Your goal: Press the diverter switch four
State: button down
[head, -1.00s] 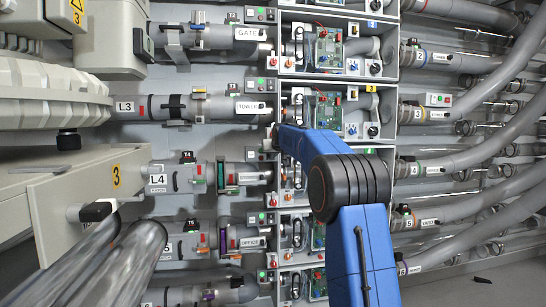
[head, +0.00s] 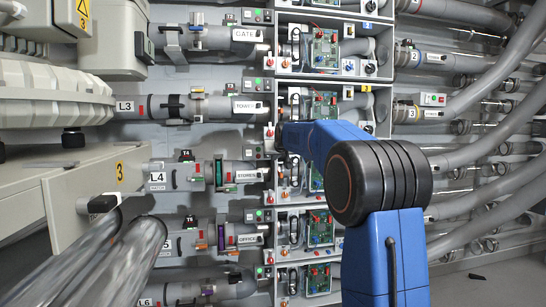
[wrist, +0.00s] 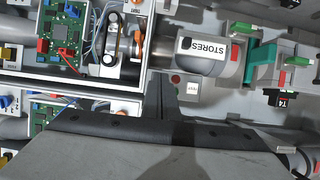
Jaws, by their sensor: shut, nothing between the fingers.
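No label reading diverter switch four is legible. In the head view the L4 row carries a STORES tube (head: 246,174) and a black T4 tag (head: 188,156), with a small red-and-green button box (head: 255,152) above the tube's right end. In the wrist view the STORES tube (wrist: 203,55) and T4 tag (wrist: 281,98) appear upside down. A red button (wrist: 175,78) sits beside a small white label (wrist: 193,88). My gripper (wrist: 163,83) shows as a narrow dark shape, shut and empty, just left of that button; contact cannot be told.
Open cabinet boxes with green circuit boards (head: 325,50) stand in a column behind my arm. Grey curved pipes (head: 490,150) fill the right side. Clear tubes (head: 120,260) and beige housings (head: 55,95) crowd the left. Space around the panel is tight.

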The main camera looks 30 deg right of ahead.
jog(key=shift+s+a, duration=0.2)
jog(key=shift+s, duration=0.5)
jog(key=shift+s+a, duration=0.15)
jog(key=shift+s, duration=0.5)
jog(key=s+a+f+n+g+y, duration=0.1)
jog(key=s+a+f, duration=0.35)
jog(key=s, duration=0.45)
jog(key=s+a+f+g+y, duration=0.1)
jog(key=s+a+f, duration=0.4)
jog(key=s, duration=0.5)
jog(key=s+a+f+n+g+y, duration=0.1)
jog(key=s+a+f+g, duration=0.15)
jog(key=s+a, duration=0.55)
jog(key=s+a+f+g, duration=0.1)
jog(key=s+a+f, duration=0.1)
jog(key=s+f, duration=0.5)
jog(key=s+a+f+g, duration=0.1)
jog(key=s+a+f, duration=0.1)
jog(key=s+f, duration=0.5)
jog(key=s+a+f+n+g, duration=0.1)
jog(key=s+f, duration=0.6)
jog(key=s, duration=0.9)
jog(key=shift+s+a+y, duration=0.3)
jog(key=shift+s+a, duration=0.05)
jog(key=shift+a, duration=0.1)
jog(key=c, duration=2.5)
grip_release()
